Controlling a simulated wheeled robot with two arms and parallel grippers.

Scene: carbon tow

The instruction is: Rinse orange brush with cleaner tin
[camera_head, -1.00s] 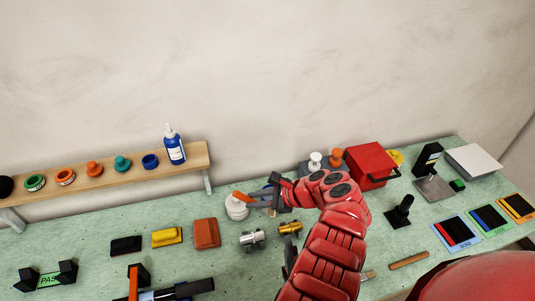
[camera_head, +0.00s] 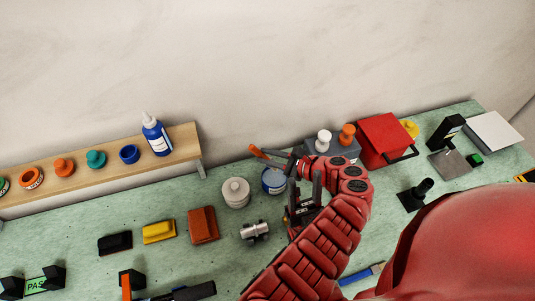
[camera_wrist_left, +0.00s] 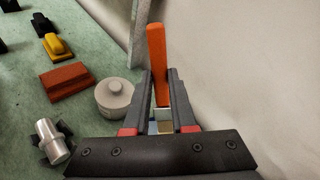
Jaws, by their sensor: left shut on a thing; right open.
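My left gripper (camera_head: 285,159) is shut on the orange brush (camera_head: 257,151). A blue tin with a pale label (camera_head: 273,181), perhaps the cleaner tin, stands on the bench just below the left gripper. The fingers are apart from it and above it. A pale lidded pot (camera_head: 235,193) stands left of the blue tin.
A silver cylinder (camera_head: 255,231) and an orange-brown block (camera_head: 203,225) lie in front. A wooden shelf (camera_head: 185,140) with a blue bottle (camera_head: 156,135) stands at the left. The wall is close behind.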

